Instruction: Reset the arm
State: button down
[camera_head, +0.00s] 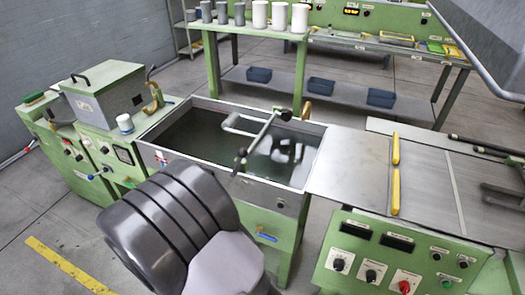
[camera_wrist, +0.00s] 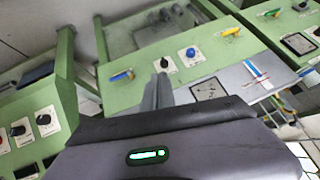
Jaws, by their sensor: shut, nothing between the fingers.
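My gripper (camera_wrist: 160,78) shows in the wrist view. Its thin grey fingers rise together from the wide dark body and are shut with nothing between them. A green light glows on that body. The fingers point towards a green panel (camera_wrist: 150,57) that carries a blue knob (camera_wrist: 190,52), a dark knob and colored handles. I cannot tell whether the fingertips touch it; they look apart from it. In the head view my dark, ribbed arm stands at the lower left, in front of the water tank, and my fingers cannot be made out.
The open water tank (camera_head: 171,122) lies in the middle, with a metal bar across it. A flat metal bed (camera_head: 352,170) with yellow strips lies right. Bare floor shows at the lower left.

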jog(key=w+d+r+y, duration=0.1)
jog(key=w+r+y, duration=0.25)
jog(key=r, duration=0.75)
jog(key=s+d+r+y+b, duration=0.1)
jog(key=d+r+y, duration=0.1)
jog(key=d+r, duration=0.9)
jog(key=s+d+r+g+h, duration=0.1)
jog(key=s+d+r, duration=0.2)
jog(key=s+d, duration=0.5)
jog(key=s+d+r+g+h, duration=0.1)
jog(key=s+d+r+h, duration=0.1)
jog(key=s+d, duration=0.6)
jog(key=s+r, duration=0.1)
jog(key=s, duration=0.1)
jog(key=shift+s+d+n+b, duration=0.3)
jog(key=shift+s+d+b, duration=0.05)
jog(key=shift+r, duration=0.1)
